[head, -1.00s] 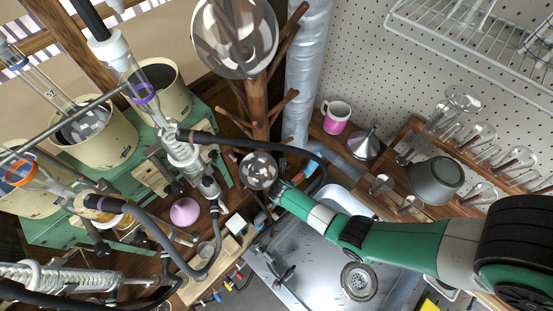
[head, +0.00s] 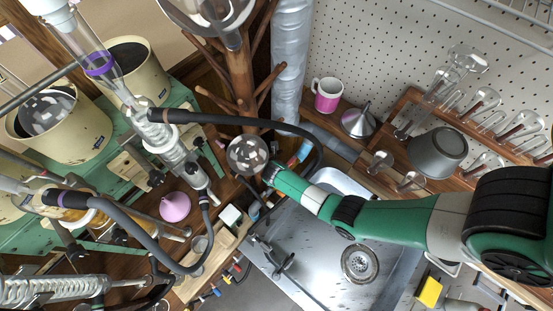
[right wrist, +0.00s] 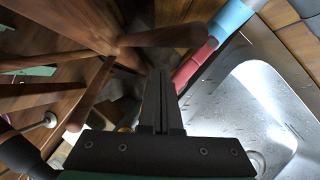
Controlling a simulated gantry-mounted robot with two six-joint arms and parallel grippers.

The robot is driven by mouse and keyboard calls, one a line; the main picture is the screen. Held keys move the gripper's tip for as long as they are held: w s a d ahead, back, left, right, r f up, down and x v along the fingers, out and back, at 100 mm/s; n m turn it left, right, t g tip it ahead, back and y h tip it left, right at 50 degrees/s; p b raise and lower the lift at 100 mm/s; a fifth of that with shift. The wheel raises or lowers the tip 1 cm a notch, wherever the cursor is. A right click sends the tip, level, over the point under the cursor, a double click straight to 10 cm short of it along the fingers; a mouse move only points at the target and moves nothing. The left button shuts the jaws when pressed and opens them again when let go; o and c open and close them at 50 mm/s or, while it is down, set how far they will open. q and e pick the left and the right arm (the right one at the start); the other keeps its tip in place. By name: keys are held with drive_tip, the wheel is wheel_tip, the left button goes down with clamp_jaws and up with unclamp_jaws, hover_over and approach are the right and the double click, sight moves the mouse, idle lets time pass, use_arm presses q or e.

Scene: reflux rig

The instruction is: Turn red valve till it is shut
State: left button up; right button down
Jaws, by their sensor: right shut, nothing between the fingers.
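I cannot make out a red valve for certain in either view. A red cylindrical piece (right wrist: 196,68) shows in the right wrist view beside the sink edge, in line with a blue piece (right wrist: 233,17); I cannot tell whether it is a valve or a pipe. My right gripper (right wrist: 160,85) is shut and empty, its fingertips left of the red piece and near the wooden stand. In the head view my right arm reaches in from the right to the sink's back left corner, where its fingertips are hard to make out.
The wooden stand (head: 246,65) with peg branches rises close to my right gripper. A round glass flask (head: 247,155) and a black hose (head: 235,122) are near it. The metal sink (head: 320,245) lies below my arm. Glassware (head: 165,140) fills the left.

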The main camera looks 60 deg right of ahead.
drive_tip(key=shift+b+x, duration=1.65)
drive_tip(key=shift+s+a+r+p, duration=0.25)
drive_tip(key=shift+s+r+p, duration=0.1)
drive_tip(key=shift+p, duration=0.15)
drive_tip(key=shift+s+a, duration=0.2)
drive_tip(key=shift+s, duration=0.1)
drive_tip(key=shift+s+a+f+p, duration=0.1)
drive_tip(key=shift+s+p, duration=0.15)
drive_tip(key=shift+s, duration=0.25)
drive_tip(key=shift+s+a+p, duration=0.15)
drive_tip(key=shift+s+p, duration=0.05)
drive_tip(key=shift+s, duration=1.6)
drive_tip(key=shift+s+d+p, duration=1.5)
drive_tip(key=shift+s+p, duration=1.05)
drive_tip(key=shift+s, duration=0.1)
use_arm(q)
wheel_tip(320, 180, up, 8)
drive_tip(key=p, duration=0.4)
drive_tip(key=shift+p, duration=0.4)
use_arm(e)
drive_tip(key=r, duration=0.4)
drive_tip(key=shift+w+a+r, duration=0.25)
drive_tip(key=shift+w+a, duration=0.1)
drive_tip(key=shift+a, duration=0.05)
